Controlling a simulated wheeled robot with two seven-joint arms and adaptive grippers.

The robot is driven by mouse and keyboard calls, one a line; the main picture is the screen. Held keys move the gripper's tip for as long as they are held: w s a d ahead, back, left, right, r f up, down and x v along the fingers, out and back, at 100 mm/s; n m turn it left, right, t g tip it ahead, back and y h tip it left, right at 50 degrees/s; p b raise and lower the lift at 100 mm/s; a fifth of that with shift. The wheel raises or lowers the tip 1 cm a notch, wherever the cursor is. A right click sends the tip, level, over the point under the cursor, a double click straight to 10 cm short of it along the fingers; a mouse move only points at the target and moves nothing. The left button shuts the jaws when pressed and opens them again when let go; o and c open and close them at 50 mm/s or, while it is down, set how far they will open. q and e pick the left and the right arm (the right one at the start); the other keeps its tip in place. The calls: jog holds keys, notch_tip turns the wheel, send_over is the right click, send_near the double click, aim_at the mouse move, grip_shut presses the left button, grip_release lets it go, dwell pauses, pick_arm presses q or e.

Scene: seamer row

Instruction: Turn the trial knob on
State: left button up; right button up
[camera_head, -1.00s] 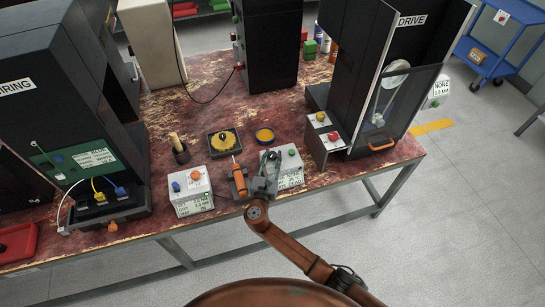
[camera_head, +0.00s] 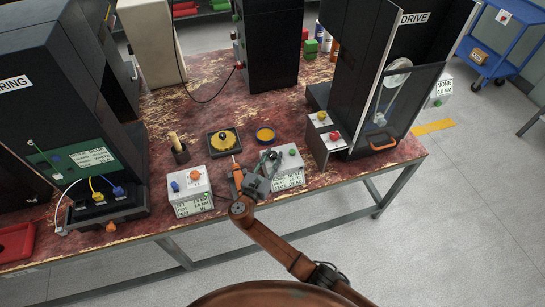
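No knob has a legible "trial" label, so I cannot tell for sure which is the trial knob. A white control box (camera_head: 191,192) at the table's front edge has an orange knob (camera_head: 195,175), a blue knob (camera_head: 175,187) and a printed label. A second white box (camera_head: 289,177) stands to its right, with a green button (camera_head: 292,152); my gripper partly hides it. My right gripper (camera_head: 267,161) is over this second box's left part, right of the first box. Its fingers are small and dark, and their opening is unclear. My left gripper is not in view.
An orange-handled tool (camera_head: 238,178) is beside my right gripper. A yellow part in a black tray (camera_head: 223,141) and a yellow round tin (camera_head: 265,136) are behind. The DRIVE cabinet (camera_head: 373,60) has a panel with a yellow knob (camera_head: 321,116) and red knob (camera_head: 334,135).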

aim_at(271, 159)
jog(key=o, duration=0.4)
jog(key=v, duration=0.7)
jog(key=shift+s+a, duration=0.1)
jog(key=shift+s, duration=0.15)
